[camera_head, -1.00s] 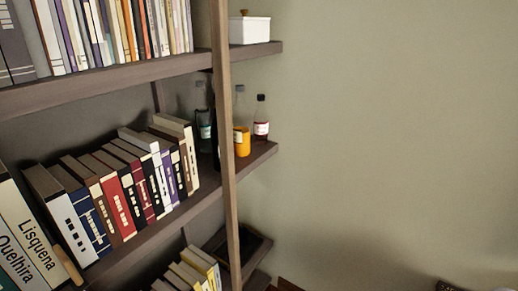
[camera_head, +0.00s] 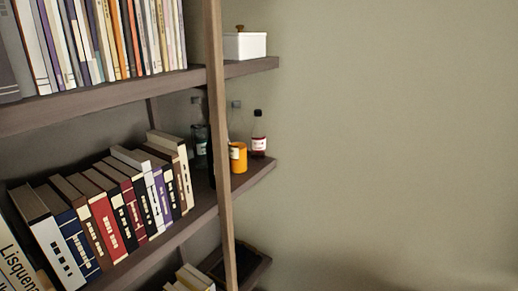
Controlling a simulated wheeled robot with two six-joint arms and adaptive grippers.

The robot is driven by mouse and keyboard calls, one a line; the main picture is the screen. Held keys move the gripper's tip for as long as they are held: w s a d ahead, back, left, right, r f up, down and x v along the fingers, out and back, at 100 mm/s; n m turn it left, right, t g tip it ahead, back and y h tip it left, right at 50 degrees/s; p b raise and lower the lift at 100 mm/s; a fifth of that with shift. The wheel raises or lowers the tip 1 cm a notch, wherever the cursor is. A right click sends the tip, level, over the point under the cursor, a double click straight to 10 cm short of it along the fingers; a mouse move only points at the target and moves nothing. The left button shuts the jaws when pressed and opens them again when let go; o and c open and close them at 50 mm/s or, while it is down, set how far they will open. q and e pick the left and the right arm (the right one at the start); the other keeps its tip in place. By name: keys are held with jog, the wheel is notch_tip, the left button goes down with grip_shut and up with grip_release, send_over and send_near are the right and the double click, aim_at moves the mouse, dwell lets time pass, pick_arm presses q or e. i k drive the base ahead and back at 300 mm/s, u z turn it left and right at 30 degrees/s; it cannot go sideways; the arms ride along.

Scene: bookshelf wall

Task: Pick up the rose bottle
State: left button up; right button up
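Several small bottles stand upright on the right end of the middle shelf. The rightmost one has a dark cap and dark red contents with a pale label, and is likely the rose bottle (camera_head: 259,136). An orange-yellow bottle (camera_head: 238,157) with a clear neck stands to its left, close to the shelf's upright post. A dark bottle (camera_head: 200,138) stands left of the post. The post partly hides the bottles behind it. Neither of my grippers is in view.
A wooden bookshelf fills the left side, its post (camera_head: 219,140) standing before the bottles. Leaning books (camera_head: 110,205) line the middle shelf (camera_head: 255,175). A white lidded box (camera_head: 244,46) is on the shelf above. Bare wall (camera_head: 400,130) lies to the right.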

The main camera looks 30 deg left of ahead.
aim_at(258, 134)
jog(key=u, duration=0.7)
jog(key=i, duration=1.2)
jog(key=u, duration=1.05)
jog(key=i, duration=0.3)
